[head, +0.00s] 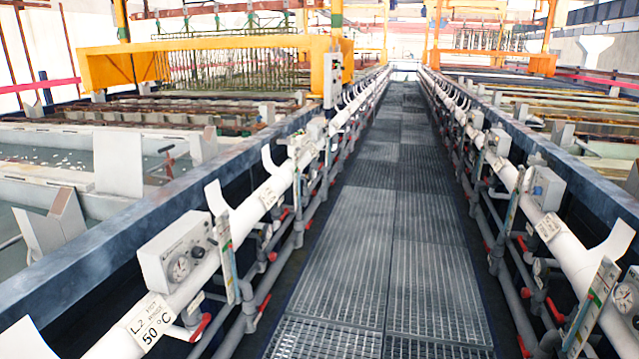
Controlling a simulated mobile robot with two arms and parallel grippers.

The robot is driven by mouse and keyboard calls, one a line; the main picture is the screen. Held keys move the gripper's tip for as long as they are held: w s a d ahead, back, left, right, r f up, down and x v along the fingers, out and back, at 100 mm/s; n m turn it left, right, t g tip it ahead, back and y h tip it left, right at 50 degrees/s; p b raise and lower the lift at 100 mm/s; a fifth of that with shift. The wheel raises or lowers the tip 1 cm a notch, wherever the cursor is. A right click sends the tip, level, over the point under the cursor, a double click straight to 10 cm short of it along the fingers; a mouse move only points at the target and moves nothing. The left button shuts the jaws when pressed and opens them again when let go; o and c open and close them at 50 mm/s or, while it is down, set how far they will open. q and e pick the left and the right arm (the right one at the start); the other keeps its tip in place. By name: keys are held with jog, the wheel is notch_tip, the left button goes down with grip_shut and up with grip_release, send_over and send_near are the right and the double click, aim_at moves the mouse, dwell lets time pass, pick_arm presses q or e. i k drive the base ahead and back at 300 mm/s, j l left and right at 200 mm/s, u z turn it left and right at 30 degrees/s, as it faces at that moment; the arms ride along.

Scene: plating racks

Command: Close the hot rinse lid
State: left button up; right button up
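A white tag (150,322) on the near left pipe reads "L2" and "50 °C"; its smaller print is too blurred to read surely. Behind that pipe, at the left edge, lies an open tank with grey-green liquid (18,232). A pale flat panel (118,160) stands upright at the tanks on the left; I cannot tell whether it is the hot rinse lid. No lid is clearly recognisable. Neither of my grippers is in view.
A grated walkway (365,220) runs straight ahead, clear, between two tank rows. Dark rails, white pipes and red-handled valves line both sides. A grey control box with a dial (178,250) sits on the left pipe. An orange hoist beam (200,60) spans the left tanks farther off.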

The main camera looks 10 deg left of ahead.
aim_at(118, 154)
jog(key=i+u, duration=0.1)
jog(key=i, duration=1.6)
jog(key=i+u, duration=0.35)
jog(key=i+l+u, duration=0.2)
jog(key=u, duration=0.15)
jog(key=i+l+u, duration=0.55)
jog(key=u, duration=0.2)
jog(key=i+l+u, duration=0.2)
jog(key=u, duration=0.2)
jog(key=i+l+u, duration=0.1)
jog(key=l+u, duration=0.3)
jog(key=i+l+u, duration=0.1)
jog(key=l+u, duration=0.7)
jog(key=k+l+u, duration=0.25)
jog(key=k+l, duration=0.2)
jog(key=k, duration=0.55)
